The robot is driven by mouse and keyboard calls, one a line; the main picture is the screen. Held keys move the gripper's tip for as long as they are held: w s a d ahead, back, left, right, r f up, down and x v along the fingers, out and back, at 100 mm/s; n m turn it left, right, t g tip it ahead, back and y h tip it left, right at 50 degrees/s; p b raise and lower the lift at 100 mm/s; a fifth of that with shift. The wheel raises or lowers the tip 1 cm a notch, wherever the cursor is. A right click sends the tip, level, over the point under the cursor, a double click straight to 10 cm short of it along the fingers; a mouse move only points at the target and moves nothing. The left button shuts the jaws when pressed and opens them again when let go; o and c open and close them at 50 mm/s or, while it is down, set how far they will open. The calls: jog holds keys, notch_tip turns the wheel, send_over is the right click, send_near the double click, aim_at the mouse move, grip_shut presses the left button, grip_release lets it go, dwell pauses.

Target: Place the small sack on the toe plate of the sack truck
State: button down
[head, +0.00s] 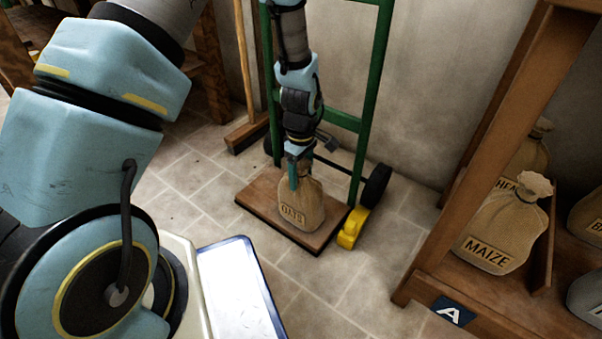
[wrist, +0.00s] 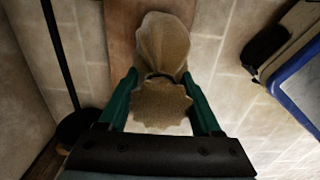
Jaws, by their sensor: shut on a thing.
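A small tan sack (head: 302,207) labelled OATS is upright at the toe plate (head: 262,212) of the green sack truck (head: 371,85). My gripper (head: 301,176) reaches down from above and is shut on the sack's tied neck. In the wrist view the green fingers of my gripper (wrist: 161,110) stand on either side of the neck of the sack (wrist: 160,45). The brown toe plate (wrist: 122,40) shows beneath and beside the sack there. The sack's base appears to be on the plate, though I cannot tell whether it bears full weight.
A yellow piece (head: 350,228) sits by the truck's right wheel (head: 376,186). A broom (head: 247,133) leans at the wall, left of the truck. A wooden shelf (head: 425,262) at the right holds several sacks, including a MAIZE sack (head: 497,232). Tiled floor is clear in front of the plate.

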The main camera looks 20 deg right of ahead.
jog(key=shift+c, duration=0.3)
grip_release()
notch_tip(320, 180, up, 12)
jog(key=p, duration=0.6)
jog(key=shift+r, duration=0.15)
jog(key=w+a+r+m, duration=0.2)
jog(key=a+r, duration=0.3)
jog(key=a, duration=0.3)
jog(key=w+a+r+m, duration=0.1)
jog(key=w+a+r, duration=0.2)
jog(key=a+r, duration=0.35)
jog(key=s+a+r+m, duration=0.2)
jog(key=a, duration=0.6)
jog(key=s+a+r+m+t, duration=0.1)
jog(key=s+a+r+m, duration=0.1)
jog(key=a, duration=0.6)
jog(key=shift+s+a+r+t, duration=0.15)
jog(key=shift+s+t, duration=0.15)
jog(key=shift+s, duration=0.2)
